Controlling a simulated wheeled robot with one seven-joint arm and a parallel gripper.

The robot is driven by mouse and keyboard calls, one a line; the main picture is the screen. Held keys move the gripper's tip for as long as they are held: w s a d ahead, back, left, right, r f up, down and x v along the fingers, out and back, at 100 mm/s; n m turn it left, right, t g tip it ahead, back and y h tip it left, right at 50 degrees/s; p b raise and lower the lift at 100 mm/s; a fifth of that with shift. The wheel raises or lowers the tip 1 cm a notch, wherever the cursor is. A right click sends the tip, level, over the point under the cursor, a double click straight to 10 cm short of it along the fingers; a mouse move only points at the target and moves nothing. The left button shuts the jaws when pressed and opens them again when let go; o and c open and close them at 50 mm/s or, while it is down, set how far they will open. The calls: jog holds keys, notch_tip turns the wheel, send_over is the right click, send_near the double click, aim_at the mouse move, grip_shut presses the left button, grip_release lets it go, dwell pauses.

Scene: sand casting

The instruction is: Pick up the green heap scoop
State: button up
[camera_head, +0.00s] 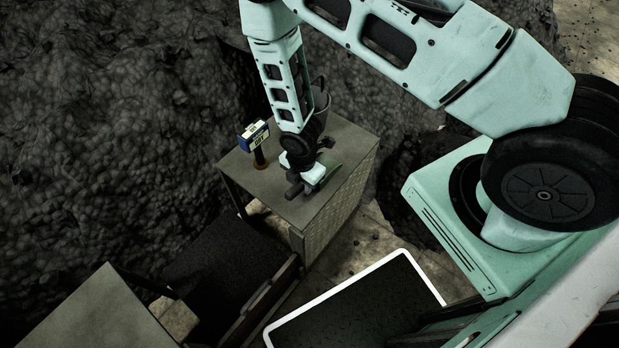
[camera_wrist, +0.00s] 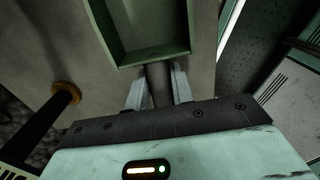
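The green heap scoop (camera_wrist: 150,35) is at the top of the wrist view, with its open tray pointing away from me and its dark round handle (camera_wrist: 160,82) towards me. In the head view only a green edge of it (camera_head: 329,177) shows beside my gripper, over the cabinet top. My gripper (camera_wrist: 160,92) has one pale finger on each side of the handle, very close to it. I cannot tell whether both fingers press on it. In the head view my gripper (camera_head: 306,184) hides most of the scoop.
The grey cabinet (camera_head: 262,192) stands beside a dark heap (camera_head: 100,110). On its top are a blue-and-white labelled tool (camera_head: 255,138) on a round brown base and a grey bucket (camera_head: 322,103) behind my arm. A black, white-rimmed panel (camera_head: 350,305) lies at the front.

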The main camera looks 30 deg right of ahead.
grip_shut()
jog(key=shift+r, duration=0.15)
notch_tip(320, 180, up, 10)
jog(key=shift+f+p, duration=0.1)
jog(key=shift+p, duration=0.5)
